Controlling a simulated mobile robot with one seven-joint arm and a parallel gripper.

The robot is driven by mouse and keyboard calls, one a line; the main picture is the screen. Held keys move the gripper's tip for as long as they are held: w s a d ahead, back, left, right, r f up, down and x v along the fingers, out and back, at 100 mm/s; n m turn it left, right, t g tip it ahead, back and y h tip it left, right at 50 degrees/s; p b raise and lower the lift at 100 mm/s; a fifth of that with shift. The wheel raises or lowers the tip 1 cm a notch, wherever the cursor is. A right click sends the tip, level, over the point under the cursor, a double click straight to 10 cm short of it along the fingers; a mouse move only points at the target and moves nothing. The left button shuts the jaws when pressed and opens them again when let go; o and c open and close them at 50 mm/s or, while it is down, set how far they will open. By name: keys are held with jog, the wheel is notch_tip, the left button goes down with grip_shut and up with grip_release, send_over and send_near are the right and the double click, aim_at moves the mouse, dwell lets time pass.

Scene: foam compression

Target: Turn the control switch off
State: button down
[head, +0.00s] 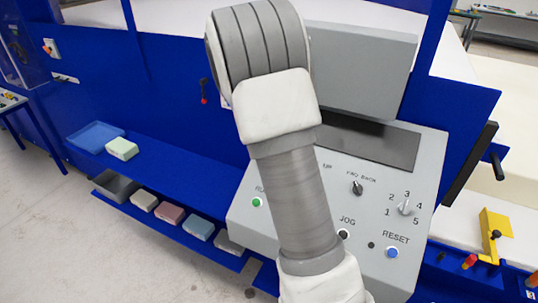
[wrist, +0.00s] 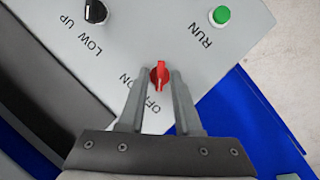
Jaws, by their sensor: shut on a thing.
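The control switch is a red knob (wrist: 160,72) on the grey control panel (wrist: 185,40), with ON and OFF lettering beside it in the wrist view. Its long ridge runs roughly up and down in that view, with a light mark on it near the OFF lettering. My gripper (wrist: 158,80) has its two fingertips on either side of the knob and is shut on it. In the head view the panel (head: 408,262) shows in front of me. My arm hides the red knob and my gripper there.
Nearby on the panel are a green RUN button (wrist: 221,15), a black LOW/UP knob (wrist: 96,11), a blue RESET button (head: 392,252) and a numbered dial (head: 404,208). A dark screen (head: 370,140) sits above. Blue shelves (head: 165,175) with small foam blocks are at left.

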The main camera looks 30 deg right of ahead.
dwell(0.3)
jog(key=c, duration=0.9)
grip_release()
jog(key=b+v, duration=0.1)
jog(key=v, duration=1.6)
jog(key=shift+a+r, duration=0.1)
jog(key=shift+r, duration=0.15)
jog(key=shift+s, duration=0.1)
